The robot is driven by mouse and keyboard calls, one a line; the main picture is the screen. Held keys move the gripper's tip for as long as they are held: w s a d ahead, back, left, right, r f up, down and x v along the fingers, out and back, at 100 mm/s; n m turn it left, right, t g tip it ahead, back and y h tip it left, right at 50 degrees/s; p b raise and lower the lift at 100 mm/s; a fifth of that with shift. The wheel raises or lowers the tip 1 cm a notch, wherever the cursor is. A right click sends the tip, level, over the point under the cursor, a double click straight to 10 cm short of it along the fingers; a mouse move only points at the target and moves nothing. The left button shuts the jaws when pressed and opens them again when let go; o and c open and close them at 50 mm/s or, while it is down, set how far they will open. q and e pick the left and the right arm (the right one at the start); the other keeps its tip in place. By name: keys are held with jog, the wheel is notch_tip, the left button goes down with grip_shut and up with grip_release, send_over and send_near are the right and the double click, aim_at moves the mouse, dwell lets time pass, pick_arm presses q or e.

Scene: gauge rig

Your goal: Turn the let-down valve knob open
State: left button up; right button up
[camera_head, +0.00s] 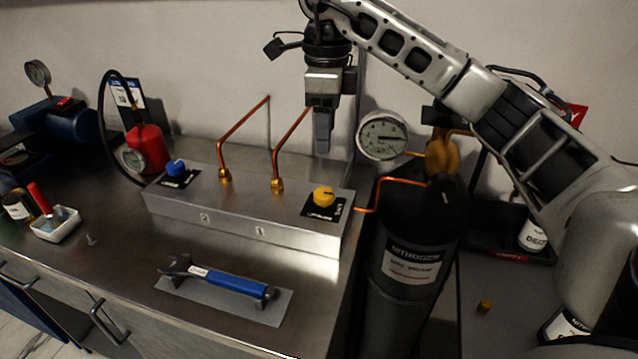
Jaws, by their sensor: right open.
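A long metal valve block (240,212) sits on the steel bench. It has a yellow knob (323,197) on a black label plate at its right end and a blue knob (176,168) on a similar plate at its left end. The plate lettering is too small to read, so I cannot tell which is the let-down valve knob. My right gripper (322,143) points down above and behind the yellow knob, apart from it. It is open and empty, its fingers seen nearly edge-on. My left gripper is out of view.
Two copper pipes (277,155) rise from the block near the gripper. A dark nitrogen cylinder (405,265) with a round gauge (382,136) stands right of the block. A blue-handled wrench (222,280) lies on a grey mat in front. A red bottle (146,148) stands left.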

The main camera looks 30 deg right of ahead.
aim_at(324, 193)
notch_tip(324, 193, down, 12)
jog(key=shift+w+r+p, duration=0.1)
jog(key=shift+p, duration=0.3)
jog(key=shift+f, duration=0.6)
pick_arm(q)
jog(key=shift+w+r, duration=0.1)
pick_arm(e)
jog(key=shift+f, duration=0.1)
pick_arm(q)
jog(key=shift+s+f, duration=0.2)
pick_arm(e)
jog(key=c, duration=1)
